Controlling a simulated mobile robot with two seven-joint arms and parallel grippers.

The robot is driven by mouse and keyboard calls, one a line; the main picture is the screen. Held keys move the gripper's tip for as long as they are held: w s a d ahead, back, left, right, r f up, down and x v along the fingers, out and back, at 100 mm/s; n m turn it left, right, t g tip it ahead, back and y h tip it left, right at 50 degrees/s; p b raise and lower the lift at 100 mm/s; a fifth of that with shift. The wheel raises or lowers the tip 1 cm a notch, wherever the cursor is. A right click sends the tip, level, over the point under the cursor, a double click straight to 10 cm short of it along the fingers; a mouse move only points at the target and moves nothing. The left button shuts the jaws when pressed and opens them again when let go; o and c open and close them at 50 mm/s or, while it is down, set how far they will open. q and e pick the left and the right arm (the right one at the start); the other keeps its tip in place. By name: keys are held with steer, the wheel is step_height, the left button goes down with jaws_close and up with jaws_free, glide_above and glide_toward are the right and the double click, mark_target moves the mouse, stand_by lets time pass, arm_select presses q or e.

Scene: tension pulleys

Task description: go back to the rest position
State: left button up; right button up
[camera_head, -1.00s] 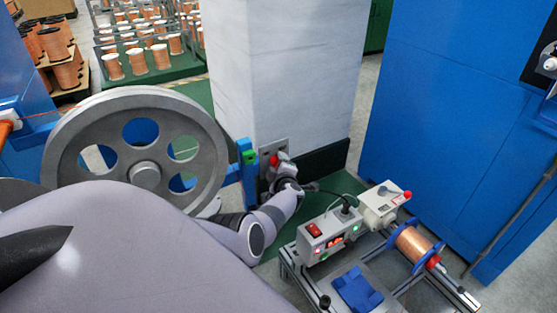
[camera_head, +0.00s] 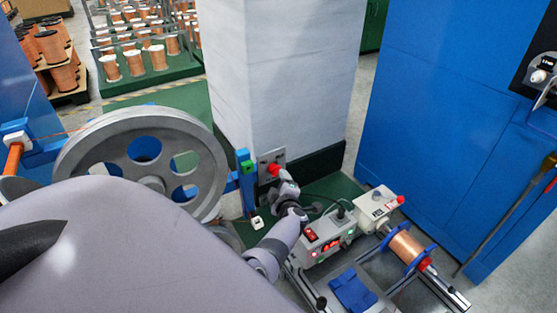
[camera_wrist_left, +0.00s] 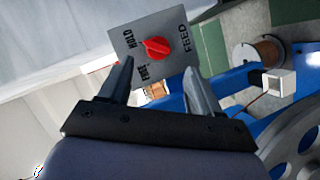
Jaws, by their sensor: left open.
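My left gripper (camera_head: 283,180) is in front of the grey switch plate (camera_head: 268,158) on the pale column, just below the red knob (camera_head: 273,170). In the left wrist view, the open, empty fingers (camera_wrist_left: 160,80) point toward the plate (camera_wrist_left: 128,42), which is marked HOLD, FREE and FEED. The red knob (camera_wrist_left: 157,47) shows beyond the fingertips, apart from them. My left forearm reaches in from below. My right gripper is not in view.
A large grey pulley wheel (camera_head: 205,160) stands left of the gripper. A bench device (camera_head: 325,238) with a copper spool (camera_head: 405,246) stands right of the forearm. A blue cabinet (camera_head: 450,110) fills the right. Copper spools (camera_head: 135,62) stand behind.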

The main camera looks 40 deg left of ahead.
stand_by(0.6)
arm_select(q)
steer(key=s+d+r+m+h+p, duration=0.3)
steer(key=s+d+m+h, duration=0.4)
steer(key=s+d+m, duration=0.5)
steer(key=s+d+r+m+t+h+p, duration=0.1)
steer(key=s+d+r+m+h+p, duration=0.3)
steer(key=s+d+m, duration=0.9)
steer(key=h+p, duration=0.1)
steer(key=h, duration=0.2)
steer(key=shift+s+m, duration=0.2)
steer(key=shift+m, duration=0.2)
steer(key=shift+d, duration=0.1)
